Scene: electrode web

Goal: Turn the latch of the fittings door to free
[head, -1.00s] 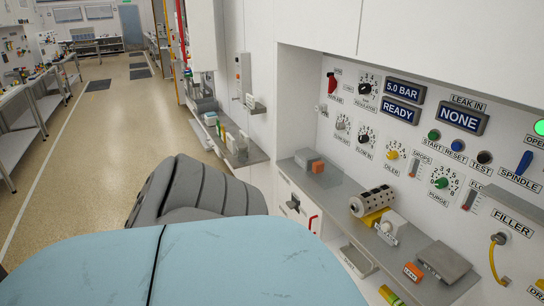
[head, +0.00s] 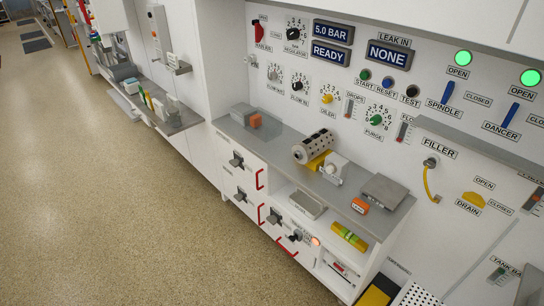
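White doors and drawer fronts sit under the grey bench in the head view, carrying several dark latches and red handles. One latch (head: 237,160) is at the upper left and another latch (head: 240,194) is below it. A third latch (head: 274,217) and a fourth latch (head: 295,236) are further right and lower. The labels by them are too small to read, so I cannot tell which front is the fittings door or how its latch is turned. Neither of my grippers is in view.
The grey bench top (head: 280,150) carries a perforated cylinder (head: 313,147), a grey plate (head: 384,191) and an orange block (head: 360,206). A control panel (head: 340,75) with dials and displays stands behind. A red handle (head: 287,247) sticks out low. Open floor (head: 110,210) lies left.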

